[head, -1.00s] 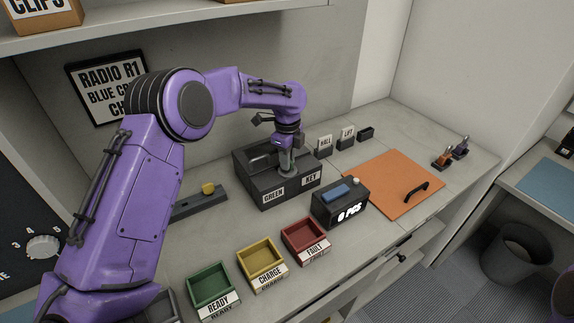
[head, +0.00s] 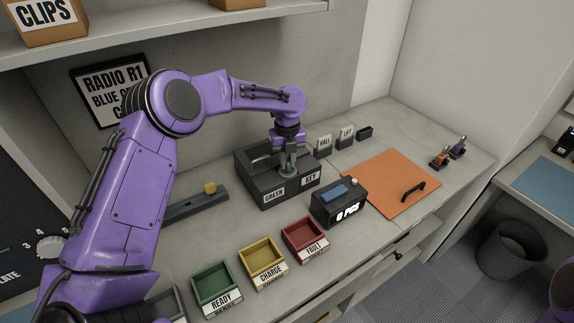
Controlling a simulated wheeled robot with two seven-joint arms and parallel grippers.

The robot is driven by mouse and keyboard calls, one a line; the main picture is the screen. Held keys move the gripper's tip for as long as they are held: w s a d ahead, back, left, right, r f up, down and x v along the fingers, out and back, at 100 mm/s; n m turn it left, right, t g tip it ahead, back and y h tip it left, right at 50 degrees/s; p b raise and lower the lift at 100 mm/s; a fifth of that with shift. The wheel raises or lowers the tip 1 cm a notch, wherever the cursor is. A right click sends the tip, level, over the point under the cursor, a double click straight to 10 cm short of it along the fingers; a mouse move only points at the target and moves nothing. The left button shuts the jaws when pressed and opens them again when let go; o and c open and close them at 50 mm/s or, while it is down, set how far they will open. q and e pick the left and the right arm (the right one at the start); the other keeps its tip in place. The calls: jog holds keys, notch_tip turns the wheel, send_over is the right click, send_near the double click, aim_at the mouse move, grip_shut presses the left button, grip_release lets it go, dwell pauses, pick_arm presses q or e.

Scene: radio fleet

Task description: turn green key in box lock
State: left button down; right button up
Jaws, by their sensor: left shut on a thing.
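The dark grey lock box (head: 249,181) stands on the counter near the back wall, with white labels reading GREEN and KEY on its front. My left gripper (head: 287,165) points straight down over the box's top, right of the box's middle. It is shut on a small green thing at the box top, which I take to be the green key (head: 287,175). The fingers hide most of the key, and I cannot tell how far it is turned. My right gripper is not in view.
Green (head: 216,286), yellow (head: 262,263) and red (head: 305,240) trays line the counter's front. A dark counter box (head: 330,211) reading 0 PCS stands right of them. An orange mat (head: 385,185) with a black handle lies further right. A dark bar (head: 197,206) with a yellow block is left of the lock box.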

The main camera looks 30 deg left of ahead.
pick_arm(q)
jog(key=c, duration=1)
grip_release()
jog(key=shift+r, duration=0.35)
notch_tip(320, 180, up, 9)
jog(key=b, duration=0.2)
jog(key=shift+f+b, duration=0.1)
jog(key=shift+b, duration=0.3)
jog(key=shift+r, duration=0.45)
